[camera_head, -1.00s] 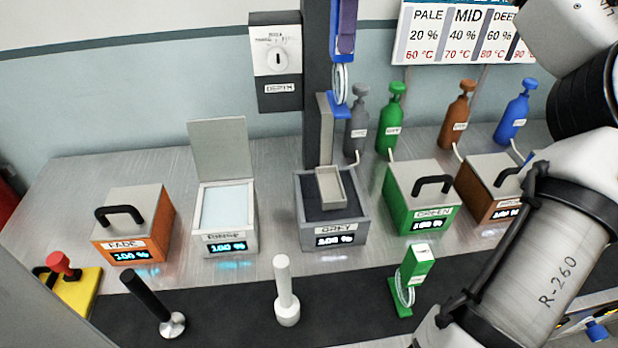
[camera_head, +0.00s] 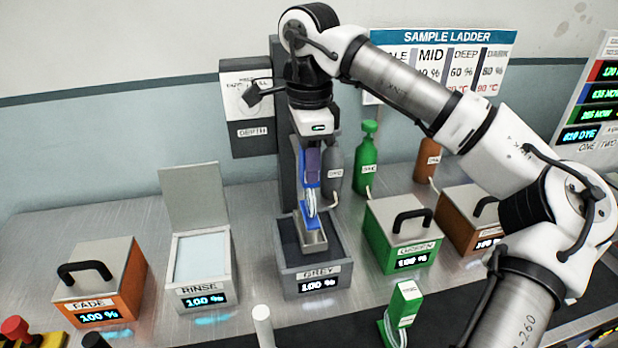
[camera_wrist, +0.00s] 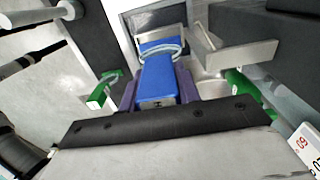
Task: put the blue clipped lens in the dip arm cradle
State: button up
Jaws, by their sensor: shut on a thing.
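My gripper (camera_head: 313,172), with purple fingers, points down over the grey tank and is shut on the blue clipped lens (camera_head: 309,186). The blue clip body lies between the fingers in the wrist view (camera_wrist: 158,78), with the clear lens at its far end. The dip arm cradle (camera_head: 314,242) is a small metal tray at the dark opening of the grey tank (camera_head: 318,282). The lens's lower blue end overlaps the cradle in the head view; I cannot tell whether it touches or sits inside. Metal plates of the cradle (camera_wrist: 232,55) show beside the lens in the wrist view.
The dark dip column (camera_head: 287,185) stands close behind my gripper. The rinse tank (camera_head: 206,291) is left and the closed green tank (camera_head: 392,247) is right. A green clipped piece (camera_head: 405,303) stands in front. Colored bottles stand behind.

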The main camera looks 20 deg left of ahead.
jog(key=shift+f, duration=2.3)
jog(key=o, duration=1.1)
jog(key=shift+o, duration=0.2)
notch_tip(320, 180, up, 12)
jog(key=shift+r+b, duration=0.2)
jog(key=shift+b, duration=0.15)
